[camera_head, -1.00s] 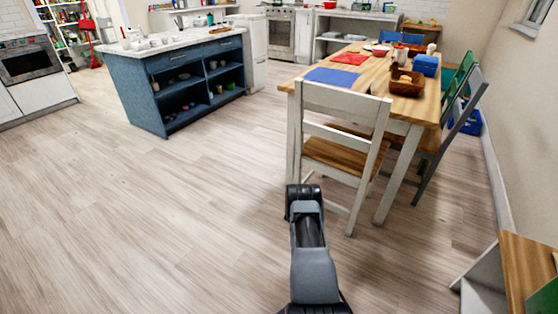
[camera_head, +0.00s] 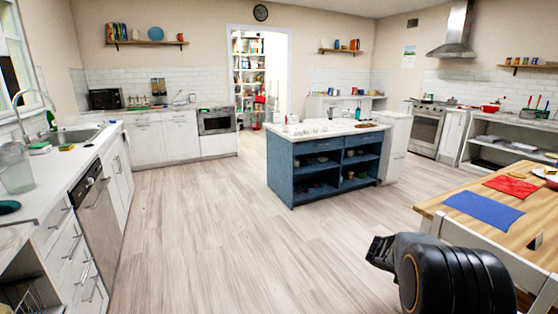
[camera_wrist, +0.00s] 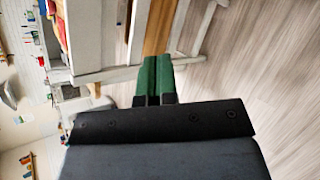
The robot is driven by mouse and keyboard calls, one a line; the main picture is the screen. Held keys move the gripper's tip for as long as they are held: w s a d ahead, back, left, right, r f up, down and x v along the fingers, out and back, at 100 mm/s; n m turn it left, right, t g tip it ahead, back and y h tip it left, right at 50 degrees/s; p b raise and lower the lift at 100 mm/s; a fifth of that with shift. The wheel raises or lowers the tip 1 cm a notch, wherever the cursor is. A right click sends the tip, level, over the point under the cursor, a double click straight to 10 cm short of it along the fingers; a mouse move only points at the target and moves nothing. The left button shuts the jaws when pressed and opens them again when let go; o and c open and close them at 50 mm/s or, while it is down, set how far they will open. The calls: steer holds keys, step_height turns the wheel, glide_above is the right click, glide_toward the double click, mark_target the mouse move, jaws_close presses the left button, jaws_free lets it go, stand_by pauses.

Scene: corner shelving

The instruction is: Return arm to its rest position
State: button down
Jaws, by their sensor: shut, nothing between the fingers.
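My gripper (camera_wrist: 158,80) shows in the wrist view as two green fingers side by side, shut and empty. It points toward a white chair frame and the pale wood floor, and I see nothing held. In the head view my dark arm (camera_head: 450,275) is folded close at the lower right, in front of the dining table. The fingers cannot be made out in the head view.
The wooden dining table (camera_head: 510,226) with a blue mat (camera_head: 484,208) and a white chair (camera_head: 465,236) stands close at the right. A blue island (camera_head: 323,170) stands ahead. A white counter (camera_head: 75,160) runs along the left. The floor (camera_head: 210,235) between is clear.

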steer(key=s+a+r+m+t+y+p, duration=0.2)
steer(key=s+a+r+y+p, duration=0.3)
steer(key=a+r, duration=0.4)
steer(key=s+a+r+m+t+y+p, duration=0.2)
steer(key=s+a+r+m+y+p, duration=0.2)
steer(key=s+a+r, duration=0.6)
steer(key=a+y+p, duration=0.2)
steer(key=a+p, duration=0.1)
steer(key=a, duration=0.4)
steer(key=shift+s+a+m, duration=0.25)
steer(key=shift+s+m, duration=0.05)
steer(key=shift+m, duration=0.1)
